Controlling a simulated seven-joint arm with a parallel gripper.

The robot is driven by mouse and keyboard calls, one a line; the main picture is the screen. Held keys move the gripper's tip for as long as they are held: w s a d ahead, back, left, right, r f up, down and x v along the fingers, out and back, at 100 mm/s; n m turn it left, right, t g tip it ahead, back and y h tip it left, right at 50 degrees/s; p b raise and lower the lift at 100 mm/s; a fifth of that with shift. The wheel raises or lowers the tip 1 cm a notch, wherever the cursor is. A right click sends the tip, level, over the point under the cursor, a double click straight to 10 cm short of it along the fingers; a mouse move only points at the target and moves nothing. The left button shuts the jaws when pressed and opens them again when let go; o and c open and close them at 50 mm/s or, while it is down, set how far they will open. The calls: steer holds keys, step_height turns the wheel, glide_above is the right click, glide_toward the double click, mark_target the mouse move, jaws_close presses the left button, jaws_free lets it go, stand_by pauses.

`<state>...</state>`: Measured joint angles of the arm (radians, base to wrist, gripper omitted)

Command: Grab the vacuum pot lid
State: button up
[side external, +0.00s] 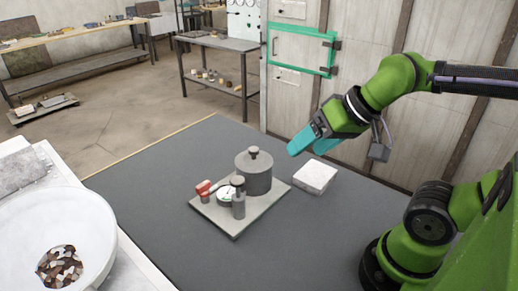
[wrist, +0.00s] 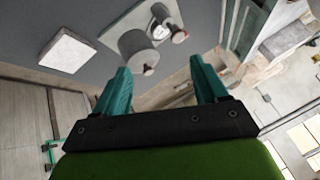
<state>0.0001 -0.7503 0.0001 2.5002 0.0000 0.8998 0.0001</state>
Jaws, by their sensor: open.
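The vacuum pot (side external: 254,176) is a grey cylinder on a flat grey base plate (side external: 234,229). In the wrist view the fingers of my gripper (wrist: 157,72) are spread wide apart.
A smaller pump cylinder (side external: 238,203), a round gauge (side external: 226,197) and a red-handled valve (side external: 205,188) share the base plate. A white block (side external: 315,177) lies right of the plate. A white bowl (side external: 60,240) with brown and white pieces stands at left.

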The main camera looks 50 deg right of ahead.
steer(key=o, duration=0.5)
step_height(320, 180, up, 3)
steer(key=m+g+h, duration=0.2)
steer(key=m+g, duration=0.5)
steer(key=m, duration=1.6)
glide_above(254, 149)
step_height(254, 149, down, 17)
steer(key=shift+r, duration=0.1)
